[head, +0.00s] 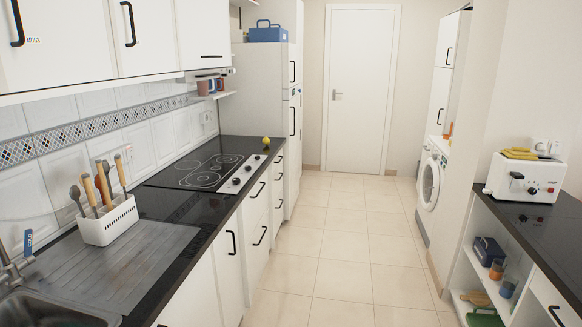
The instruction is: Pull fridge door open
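The fridge (262,95) seems to be the tall white unit at the far end of the left counter, with a blue box (268,32) on top. Its front faces the aisle and is seen at a steep angle. Two black vertical handles show on that front, an upper handle (293,71) and a lower handle (294,121). The doors look shut. Neither of my grippers is in view.
A tiled floor aisle (345,235) runs clear to a closed white door (360,90). The left counter holds a hob (208,171) and a utensil basket (108,220). On the right stand a washing machine (431,183) and a counter with a toaster (524,178).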

